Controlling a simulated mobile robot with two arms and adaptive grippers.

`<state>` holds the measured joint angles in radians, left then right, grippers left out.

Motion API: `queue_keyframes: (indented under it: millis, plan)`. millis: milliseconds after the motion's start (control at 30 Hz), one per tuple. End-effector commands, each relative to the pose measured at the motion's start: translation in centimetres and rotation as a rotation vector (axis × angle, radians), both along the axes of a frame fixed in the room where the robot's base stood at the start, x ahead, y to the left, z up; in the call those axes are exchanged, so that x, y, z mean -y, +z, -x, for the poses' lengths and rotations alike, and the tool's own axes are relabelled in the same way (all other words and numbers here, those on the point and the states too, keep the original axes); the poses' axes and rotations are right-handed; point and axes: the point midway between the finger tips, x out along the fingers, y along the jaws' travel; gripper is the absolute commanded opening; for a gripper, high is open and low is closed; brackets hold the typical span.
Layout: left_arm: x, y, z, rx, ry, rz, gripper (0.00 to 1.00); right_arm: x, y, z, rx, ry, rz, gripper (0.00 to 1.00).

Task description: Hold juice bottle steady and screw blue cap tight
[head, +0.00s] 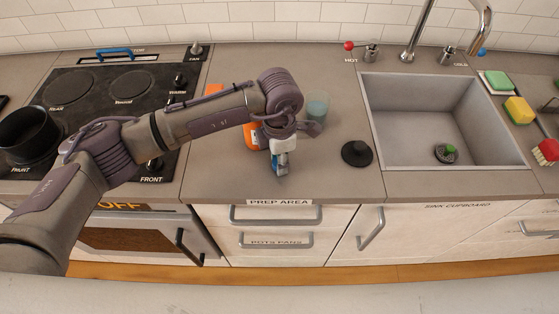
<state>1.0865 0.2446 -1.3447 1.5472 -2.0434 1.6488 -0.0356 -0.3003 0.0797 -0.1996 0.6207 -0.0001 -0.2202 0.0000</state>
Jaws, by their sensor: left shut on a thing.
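An orange juice bottle (252,135) stands on the counter, partly hidden behind my left forearm and wrist. My left gripper (281,168) points down at the counter just right of and in front of the bottle. It is shut on a small blue thing, which looks like the blue cap (283,160); the fingers cover most of it. The gripper appears apart from the bottle, though the wrist hides part of the gap. The bottle's top is hard to make out behind the arm. My right gripper is not in view.
A teal glass (318,106) stands behind the wrist to the right. A black round stopper (356,153) lies left of the sink (440,110). The stove (110,100) with a black pot (28,138) is at left. The front counter near the prep label is clear.

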Motion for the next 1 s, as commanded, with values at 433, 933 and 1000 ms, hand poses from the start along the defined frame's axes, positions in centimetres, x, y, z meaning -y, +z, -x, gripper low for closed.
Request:
queue_keyframes:
  millis: [433,933,1000]
  plan:
    - [0.0,1.0,0.0,0.001,0.000,0.001,0.00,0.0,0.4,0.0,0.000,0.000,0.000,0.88]
    - [0.0,2.8,0.0,0.001,0.000,0.001,0.00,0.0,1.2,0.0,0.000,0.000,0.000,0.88]
    - [0.0,3.4,0.0,0.001,0.000,0.000,0.00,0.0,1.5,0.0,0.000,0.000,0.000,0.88]
